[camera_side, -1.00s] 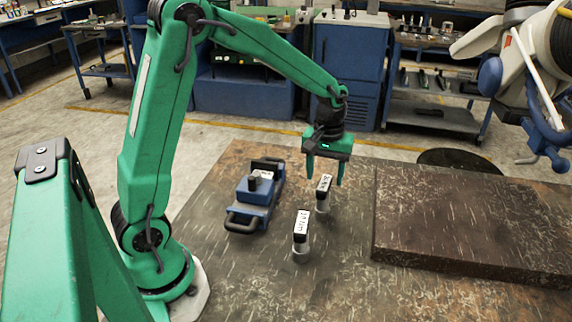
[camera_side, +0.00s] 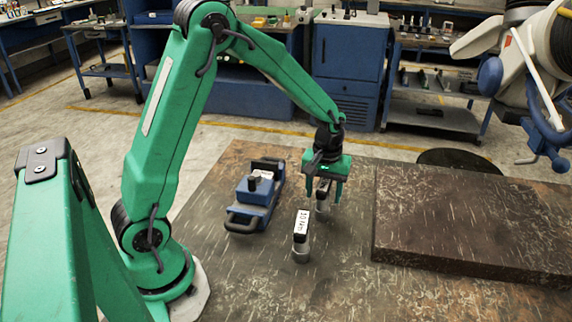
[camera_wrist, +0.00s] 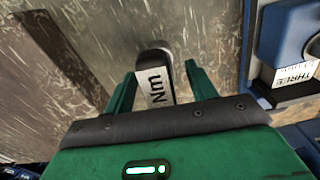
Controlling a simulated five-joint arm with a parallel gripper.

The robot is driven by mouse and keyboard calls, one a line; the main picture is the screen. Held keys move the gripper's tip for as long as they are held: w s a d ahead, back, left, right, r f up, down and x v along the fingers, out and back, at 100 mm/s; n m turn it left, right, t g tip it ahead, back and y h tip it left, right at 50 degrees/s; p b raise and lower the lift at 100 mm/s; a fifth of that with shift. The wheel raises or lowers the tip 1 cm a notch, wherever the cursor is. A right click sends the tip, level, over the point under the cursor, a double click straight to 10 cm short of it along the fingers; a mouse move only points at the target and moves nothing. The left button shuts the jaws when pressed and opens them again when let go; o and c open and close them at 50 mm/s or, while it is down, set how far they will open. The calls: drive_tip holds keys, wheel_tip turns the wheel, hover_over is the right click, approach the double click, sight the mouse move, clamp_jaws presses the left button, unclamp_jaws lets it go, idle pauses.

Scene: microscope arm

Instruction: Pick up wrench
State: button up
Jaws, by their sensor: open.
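The nearer one (camera_side: 301,234) has a label that seems to read 10 Nm. My gripper is open, pointing down, with a finger on either side of that tool. Gaps seem to remain; contact is hard to tell.
A blue device with black handles (camera_side: 253,200) stands left of the two tools; it also shows in the wrist view (camera_wrist: 290,35). A raised dark slab (camera_side: 470,220) fills the table's right side. The front middle of the table is bare.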

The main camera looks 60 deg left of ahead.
sight(326, 184)
drive_tip(key=shift+c, duration=0.3)
clamp_jaws()
drive_tip(key=shift+r, duration=0.2)
drive_tip(key=shift+r, duration=0.55)
drive_tip(key=r, duration=0.3)
drive_tip(key=shift+s+d+r, duration=0.1)
drive_tip(key=shift+d, duration=0.25)
drive_tip(key=s+d+r, duration=0.5)
drive_tip(key=d+r, duration=0.1)
drive_tip(key=d, duration=0.3)
drive_tip(key=shift+d+r, duration=0.2)
drive_tip(key=shift+d, duration=0.2)
drive_tip(key=shift+a, duration=0.1)
